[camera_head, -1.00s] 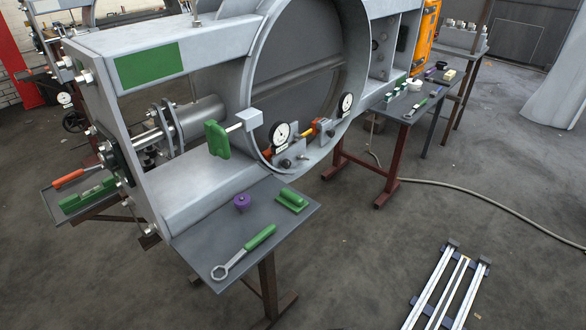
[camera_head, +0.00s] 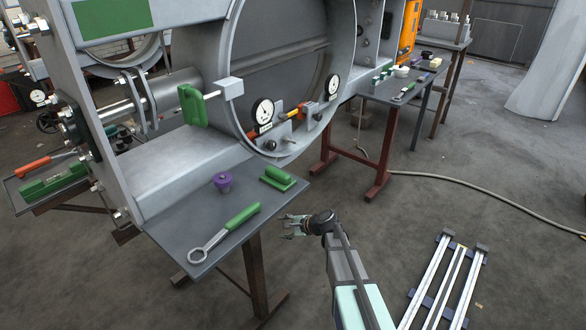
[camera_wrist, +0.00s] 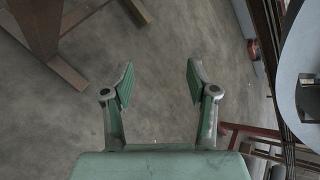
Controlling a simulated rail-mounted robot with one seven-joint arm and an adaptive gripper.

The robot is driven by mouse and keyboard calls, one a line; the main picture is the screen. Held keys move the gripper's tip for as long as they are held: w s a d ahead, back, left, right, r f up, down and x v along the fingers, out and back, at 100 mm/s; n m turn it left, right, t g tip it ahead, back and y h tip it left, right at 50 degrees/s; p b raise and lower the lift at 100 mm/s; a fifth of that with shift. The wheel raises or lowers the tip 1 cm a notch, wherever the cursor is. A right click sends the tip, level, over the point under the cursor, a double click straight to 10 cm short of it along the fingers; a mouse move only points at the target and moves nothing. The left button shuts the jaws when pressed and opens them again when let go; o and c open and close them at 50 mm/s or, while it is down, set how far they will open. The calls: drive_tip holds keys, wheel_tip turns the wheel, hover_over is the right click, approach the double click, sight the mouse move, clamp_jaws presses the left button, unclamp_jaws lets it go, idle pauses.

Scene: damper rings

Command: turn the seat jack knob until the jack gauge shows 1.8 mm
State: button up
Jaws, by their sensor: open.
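Two white dial gauges stand at the lower rim of the big ring in the head view, a left gauge (camera_head: 263,111) and a right gauge (camera_head: 332,86). Between them lies a red-orange jack-like part (camera_head: 297,113), with small dark knobs (camera_head: 271,145) on the brackets below. I cannot tell which gauge or knob belongs to the seat jack, and the dial readings are too small to read. My gripper (camera_head: 288,227) is open and empty, in front of the bench and well below and apart from the gauges. In the wrist view its fingers (camera_wrist: 160,80) are spread over bare floor.
The grey bench (camera_head: 170,225) holds a green-handled ring wrench (camera_head: 228,231), a purple knob-like piece (camera_head: 222,182) and a green block (camera_head: 277,178). A green handle (camera_head: 193,105) juts out left of the ring. Metal rails (camera_head: 440,285) lie on the floor at right.

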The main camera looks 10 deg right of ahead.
drive_tip(key=w+d+r+m+t+b, duration=0.2)
drive_tip(key=w+r+m+t, duration=0.1)
drive_tip(key=w+r, duration=0.55)
drive_tip(key=m+t+y+b, duration=0.3)
approach(274, 147)
drive_tip(key=shift+w, duration=0.15)
drive_tip(key=shift+w+a+f, duration=0.1)
drive_tip(key=shift+x, duration=3.4)
clamp_jaws()
